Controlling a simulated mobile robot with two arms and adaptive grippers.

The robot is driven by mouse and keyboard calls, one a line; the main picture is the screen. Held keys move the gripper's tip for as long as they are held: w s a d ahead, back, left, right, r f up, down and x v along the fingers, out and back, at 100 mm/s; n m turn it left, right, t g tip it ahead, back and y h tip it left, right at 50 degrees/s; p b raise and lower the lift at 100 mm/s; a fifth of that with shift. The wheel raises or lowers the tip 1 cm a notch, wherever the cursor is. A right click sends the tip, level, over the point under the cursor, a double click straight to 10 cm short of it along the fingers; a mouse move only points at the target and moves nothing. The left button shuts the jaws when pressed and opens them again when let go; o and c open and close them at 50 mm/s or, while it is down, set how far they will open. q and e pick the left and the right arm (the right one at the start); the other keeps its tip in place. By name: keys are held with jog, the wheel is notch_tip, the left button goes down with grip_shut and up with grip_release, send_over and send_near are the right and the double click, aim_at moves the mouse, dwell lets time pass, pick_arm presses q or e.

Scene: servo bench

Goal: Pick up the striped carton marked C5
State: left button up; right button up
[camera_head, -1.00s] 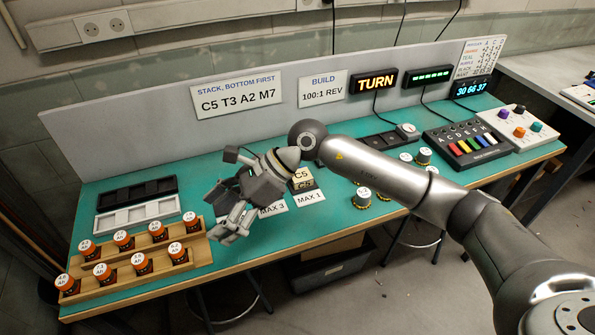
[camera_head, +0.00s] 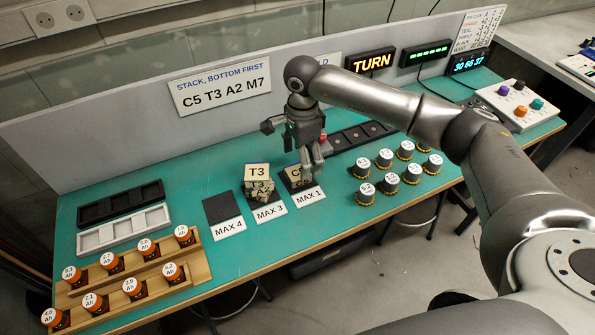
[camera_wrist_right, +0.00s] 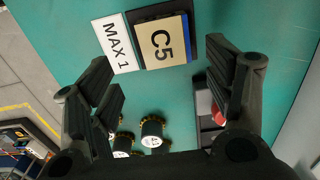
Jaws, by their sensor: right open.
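The carton marked C5 (camera_head: 292,173) sits on the dark pad behind the MAX 1 label and is partly hidden by my right gripper (camera_head: 311,168) in the head view. In the right wrist view the carton (camera_wrist_right: 160,42) shows a tan top with the letters C5 and a blue band along its right edge. My right gripper points down just beside and above the carton. Its fingers (camera_wrist_right: 162,78) are spread and empty, with the carton beyond their tips toward the upper middle. My left gripper is not in view.
A stack with a T3 carton (camera_head: 257,171) on top stands close left, behind MAX 3. The MAX 4 pad (camera_head: 222,206) is empty. Several round pieces with white tops (camera_head: 391,182) stand to the right. A wooden rack (camera_head: 190,262) with orange-capped pieces is at left.

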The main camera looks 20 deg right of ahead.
aim_at(298, 171)
jog(key=shift+w+a+f, duration=0.1)
jog(key=shift+f, duration=0.25)
jog(key=f+p, duration=0.2)
jog(key=f, duration=0.1)
jog(key=shift+w+a+f, duration=0.2)
jog(key=shift+a+f, duration=0.05)
jog(key=shift+a, duration=0.1)
jog(key=shift+f, duration=0.6)
jog(key=c, duration=0.4)
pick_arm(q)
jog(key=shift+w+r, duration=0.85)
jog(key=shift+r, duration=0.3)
pick_arm(e)
jog(key=c, duration=0.7)
